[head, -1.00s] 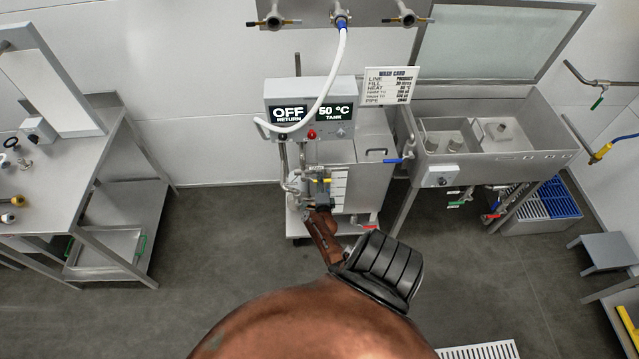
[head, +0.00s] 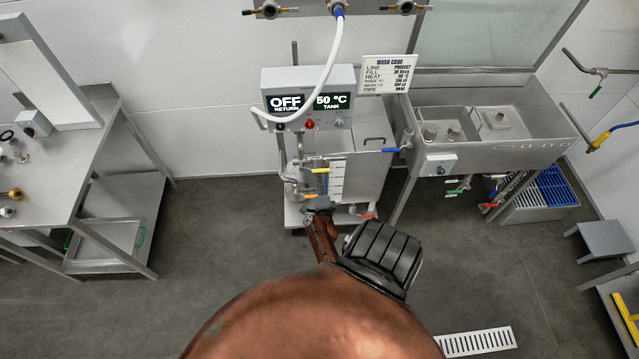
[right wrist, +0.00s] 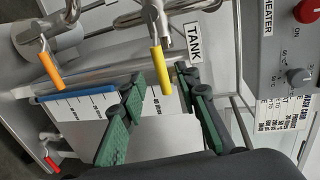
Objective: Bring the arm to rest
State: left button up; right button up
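My right arm reaches out from the bottom of the head view, and its gripper (head: 318,203) is in front of the tank unit (head: 368,165). In the right wrist view the gripper's two green-padded fingers (right wrist: 160,100) stand apart with nothing held between them. A yellow valve handle (right wrist: 161,72) hangs just beyond and between the fingertips; I cannot tell whether they touch it. It also shows in the head view (head: 318,171). An orange handle (right wrist: 50,68) and a blue bar (right wrist: 75,94) are to the left. My left gripper is not in view.
The control box (head: 308,98) reads OFF and 50 °C, with a white hose (head: 335,65) hanging across it. A double sink (head: 490,150) stands right, a steel bench (head: 60,170) left. A red handle (right wrist: 52,163) is low left in the wrist view. Floor between is clear.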

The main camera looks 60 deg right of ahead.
dwell(0.4)
jog(key=s+a+f+n+g+y+b, duration=0.15)
jog(key=s+a+f+n+y, duration=0.3)
jog(key=a+f+n, duration=0.6)
jog(key=s+a+f+n+y+b, duration=0.3)
jog(key=a+f+n+y, duration=0.3)
jog(key=a+f, duration=0.8)
pick_arm(q)
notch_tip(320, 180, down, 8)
jog(key=b, duration=0.3)
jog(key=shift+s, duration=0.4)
pick_arm(e)
jog(key=s+a+f+n+g, duration=0.2)
jog(key=s+f+n, duration=0.2)
jog(key=s, duration=0.5)
jog(key=s+a+f+n+g+y, duration=0.1)
jog(key=s+f+n, duration=0.4)
jog(key=s, duration=0.5)
jog(key=s+a+f+n+g+y, duration=0.1)
jog(key=s+a+f+n+g, duration=0.3)
jog(key=s+f, duration=0.3)
jog(key=shift+s+a+f, duration=0.35)
jog(key=shift+s+a, duration=0.3)
jog(key=shift+s, duration=0.5)
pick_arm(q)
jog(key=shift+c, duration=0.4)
pick_arm(e)
jog(key=shift+n, duration=0.25)
